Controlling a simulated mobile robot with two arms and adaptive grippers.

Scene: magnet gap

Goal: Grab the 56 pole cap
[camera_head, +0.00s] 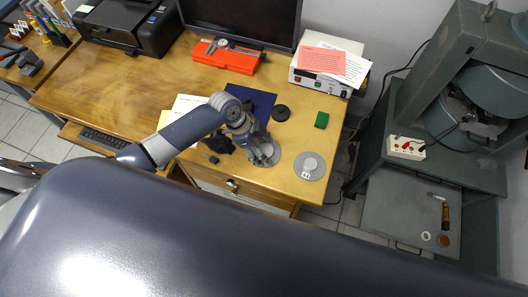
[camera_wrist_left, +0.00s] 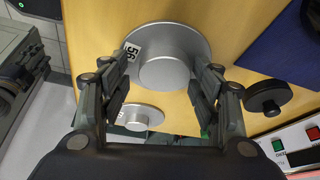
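The 56 pole cap is a silver-grey disc with a raised round boss and a white "56" label. In the left wrist view the 56 pole cap (camera_wrist_left: 165,70) lies flat on the wooden table between my left fingers. In the head view the 56 pole cap (camera_head: 274,160) is partly hidden by the gripper. My left gripper (camera_head: 263,157) is over it, fingers pointing down. In the wrist view my left gripper (camera_wrist_left: 164,88) is open, a finger on each side of the boss with visible gaps. My right gripper is not in view.
A second labelled pole cap (camera_head: 311,166) lies near the table's right corner. A power supply (camera_head: 318,84) stands at the back. The large magnet (camera_head: 460,110) stands right, beyond a gap.

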